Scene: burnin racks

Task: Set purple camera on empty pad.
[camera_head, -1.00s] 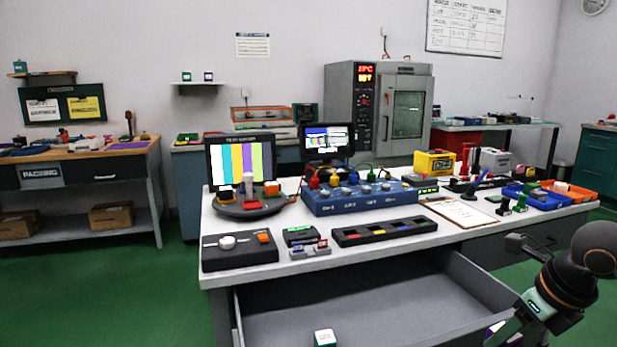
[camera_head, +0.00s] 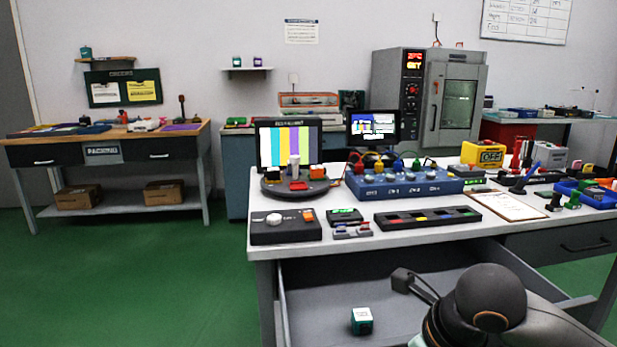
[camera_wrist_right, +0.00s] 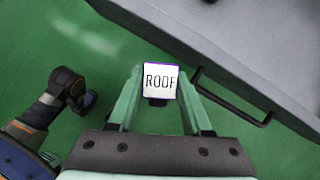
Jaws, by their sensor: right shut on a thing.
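The purple camera (camera_wrist_right: 160,80) is a small block with purple edges and a white face reading "ROOF", seen in the right wrist view. My right gripper (camera_wrist_right: 160,88) is shut on it, one green finger on each side, above the green floor beside a grey drawer. In the head view, my right arm shows at the lower right, but its gripper and the camera are out of frame. My left gripper is in neither view. A round dark stand (camera_head: 322,190) on the white bench carries small coloured blocks and a red patch; I cannot tell which pad is empty.
An open grey drawer (camera_head: 283,303) sticks out under the white bench (camera_head: 262,247), with a teal block (camera_head: 362,322) in it. A blue console (camera_head: 400,187) and a black strip (camera_head: 428,218) stand on the bench. The packing bench (camera_head: 150,139) is at the left. Green floor between is clear.

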